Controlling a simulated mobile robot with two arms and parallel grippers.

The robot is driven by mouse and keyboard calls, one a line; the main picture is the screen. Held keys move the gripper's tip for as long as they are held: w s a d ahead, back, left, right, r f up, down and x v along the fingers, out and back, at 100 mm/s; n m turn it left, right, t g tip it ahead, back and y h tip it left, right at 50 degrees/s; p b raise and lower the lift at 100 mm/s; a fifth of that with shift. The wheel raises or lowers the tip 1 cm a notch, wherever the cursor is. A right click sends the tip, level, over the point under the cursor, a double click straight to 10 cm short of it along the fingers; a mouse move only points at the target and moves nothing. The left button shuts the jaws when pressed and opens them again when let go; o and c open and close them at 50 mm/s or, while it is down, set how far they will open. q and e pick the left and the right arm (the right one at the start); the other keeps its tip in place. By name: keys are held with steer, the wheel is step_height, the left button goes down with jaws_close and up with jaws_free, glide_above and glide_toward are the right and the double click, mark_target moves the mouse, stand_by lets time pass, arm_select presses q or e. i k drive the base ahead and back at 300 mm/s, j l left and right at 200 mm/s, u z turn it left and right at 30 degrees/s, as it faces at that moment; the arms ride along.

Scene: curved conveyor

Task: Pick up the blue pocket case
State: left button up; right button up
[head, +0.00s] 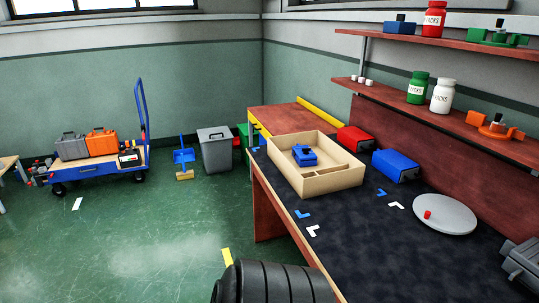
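A blue box-shaped case (395,166) lies on the dark mat of the workbench, right of the wooden tray and in front of the back panel. A red case (356,140) of similar shape lies just behind it. A smaller blue piece (304,155) with a dark top sits inside the wooden tray (318,187). I cannot tell for certain which blue thing is the pocket case, but the box on the mat looks most like a case. Neither of my grippers can be made out. A black ridged part, probably mine, shows at the bottom edge.
A grey round plate (444,214) with a small red piece (428,215) lies on the mat. A grey object (523,263) is cut off at the right edge. Shelves (450,113) with jars overhang the bench.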

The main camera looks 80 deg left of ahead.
mark_target(302, 159)
steer(key=u, duration=2.5)
steer(key=i+j+z, duration=0.1)
steer(key=z, duration=0.45)
steer(key=i+j+z, duration=0.35)
steer(key=j, duration=0.3)
steer(key=i+j+z, duration=0.2)
steer(key=j, duration=0.15)
steer(key=i+j+z, duration=0.15)
steer(key=j, duration=0.25)
